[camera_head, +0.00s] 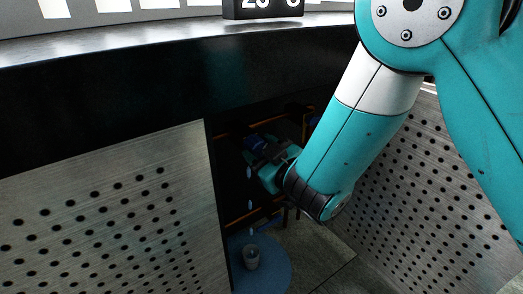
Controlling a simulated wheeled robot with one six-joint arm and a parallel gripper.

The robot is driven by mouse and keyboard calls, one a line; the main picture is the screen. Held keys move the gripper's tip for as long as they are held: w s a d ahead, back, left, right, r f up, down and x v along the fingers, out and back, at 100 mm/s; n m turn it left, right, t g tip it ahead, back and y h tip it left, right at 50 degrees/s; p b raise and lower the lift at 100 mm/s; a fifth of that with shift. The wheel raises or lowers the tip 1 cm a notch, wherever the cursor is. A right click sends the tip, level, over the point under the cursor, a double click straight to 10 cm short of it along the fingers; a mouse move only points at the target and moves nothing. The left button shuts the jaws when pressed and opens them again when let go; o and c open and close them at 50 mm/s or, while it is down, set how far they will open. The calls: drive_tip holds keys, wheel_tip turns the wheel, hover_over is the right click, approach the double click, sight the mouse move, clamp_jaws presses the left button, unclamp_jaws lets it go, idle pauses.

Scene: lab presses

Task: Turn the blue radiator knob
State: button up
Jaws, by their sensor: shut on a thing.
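The blue radiator knob (254,143) shows as a small dark blue shape in the shadowed opening below the dark ledge. My gripper (262,153) is at the knob, shut on it. The dark fingers partly hide the knob, and the shadow hides the exact contact. My teal and white arm reaches down from the upper right into the opening.
A perforated metal panel (110,225) stands left of the opening and another (430,185) stands right. Orange-brown pipes (238,218) run inside. A small grey cup (251,257) stands on a round blue mat (268,279) below. The dark ledge (130,95) overhangs above.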

drive_tip(key=n, duration=0.4)
drive_tip(key=shift+n, duration=2.3)
drive_tip(key=o, duration=0.9)
